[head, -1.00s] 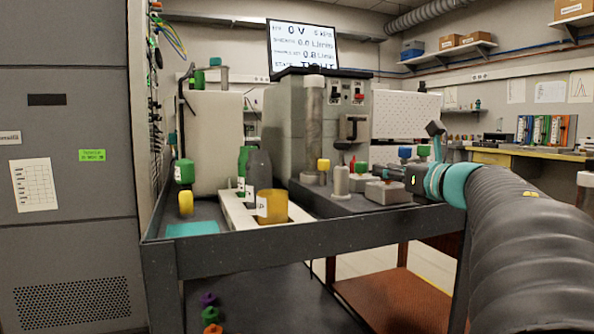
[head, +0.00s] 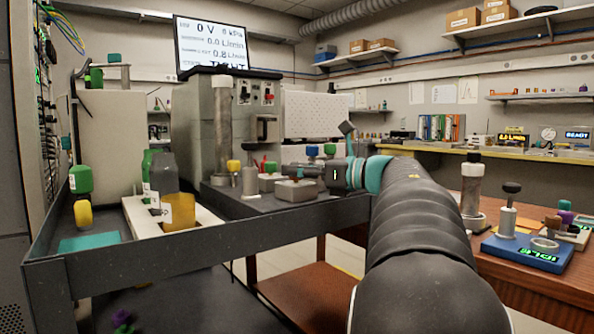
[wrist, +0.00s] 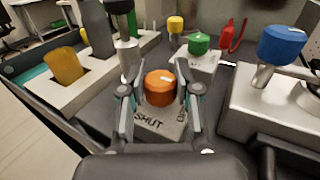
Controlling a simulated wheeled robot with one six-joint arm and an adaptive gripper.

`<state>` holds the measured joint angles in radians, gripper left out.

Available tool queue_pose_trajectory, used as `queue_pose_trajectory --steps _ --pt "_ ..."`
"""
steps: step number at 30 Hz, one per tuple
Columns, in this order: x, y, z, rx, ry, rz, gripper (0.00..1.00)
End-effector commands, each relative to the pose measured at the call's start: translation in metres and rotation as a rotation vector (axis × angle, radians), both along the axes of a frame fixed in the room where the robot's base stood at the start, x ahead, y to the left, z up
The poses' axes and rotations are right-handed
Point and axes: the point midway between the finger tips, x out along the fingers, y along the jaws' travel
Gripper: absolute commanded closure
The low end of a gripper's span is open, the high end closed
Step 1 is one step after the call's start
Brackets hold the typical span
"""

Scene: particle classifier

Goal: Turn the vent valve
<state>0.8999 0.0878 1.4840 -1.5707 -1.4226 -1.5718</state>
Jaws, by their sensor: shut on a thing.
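The orange valve knob (wrist: 160,88) sits on a grey block (wrist: 158,122) marked SHUT at its front; a second label at the right is partly hidden by a finger. My gripper (wrist: 158,92) has one finger on each side of the knob and is shut on it. A pale mark on the knob's top points to the upper right. In the head view my gripper (head: 318,174) is low over the dark deck of the cart, above a grey block (head: 299,190). The knob is hidden there by the gripper.
A blue knob (wrist: 282,44) stands close on the right and a green knob (wrist: 199,44) just behind. A metal post with a dark top (wrist: 127,45) is near the left finger. A wooden bench (head: 540,270) is at right.

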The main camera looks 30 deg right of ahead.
Motion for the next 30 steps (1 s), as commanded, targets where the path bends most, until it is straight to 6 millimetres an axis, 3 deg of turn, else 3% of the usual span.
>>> queue_pose_trajectory --steps 5,6,9,20,30 --pt "0.001 0.0 0.001 0.001 -0.003 -0.001 1.0" --pt "0.001 0.0 0.001 0.001 -0.003 -0.001 0.63" --pt "0.0 0.0 0.001 0.0 -0.002 -0.001 0.42" --pt "-0.003 -0.003 0.0 0.001 -0.001 -0.004 0.42" --pt "-0.051 -0.03 0.0 0.001 -0.001 -0.006 0.42"
